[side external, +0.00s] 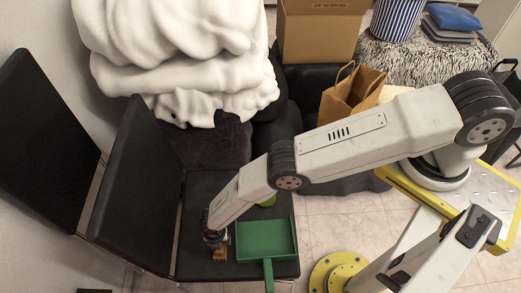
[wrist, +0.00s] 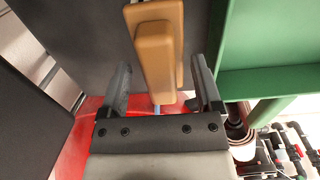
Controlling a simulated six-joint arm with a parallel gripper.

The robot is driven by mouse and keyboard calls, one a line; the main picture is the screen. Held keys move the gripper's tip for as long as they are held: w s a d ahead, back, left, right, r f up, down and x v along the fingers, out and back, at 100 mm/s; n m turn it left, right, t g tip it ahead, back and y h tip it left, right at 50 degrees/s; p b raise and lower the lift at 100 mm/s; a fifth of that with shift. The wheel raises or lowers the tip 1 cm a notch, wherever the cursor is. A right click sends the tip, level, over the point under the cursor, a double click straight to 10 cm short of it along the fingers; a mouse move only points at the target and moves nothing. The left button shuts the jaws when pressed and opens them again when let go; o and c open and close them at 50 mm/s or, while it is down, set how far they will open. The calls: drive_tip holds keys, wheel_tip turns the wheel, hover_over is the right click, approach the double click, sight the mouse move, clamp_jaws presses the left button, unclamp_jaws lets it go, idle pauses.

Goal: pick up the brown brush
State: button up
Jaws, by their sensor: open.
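The brown brush (wrist: 155,48) shows as a tan wooden piece at the top middle of the wrist view, with another brown part behind it. My gripper (wrist: 160,68) is open, with one finger on each side of the brush's lower end. I cannot tell whether either finger touches it. In the side view my gripper (side external: 214,240) points down over the black seat, and a small orange-brown part of the brush (side external: 220,254) shows just below it. The rest of the brush is hidden there by my gripper.
A green dustpan (side external: 266,238) lies on the seat close to the right of my gripper; it also fills the right of the wrist view (wrist: 285,88). Black chair backs (side external: 135,185) stand to the left. White bedding (side external: 180,60) is piled behind.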

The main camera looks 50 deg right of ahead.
drive_tip(key=shift+f, duration=0.1)
idle(0.5)
clamp_jaws()
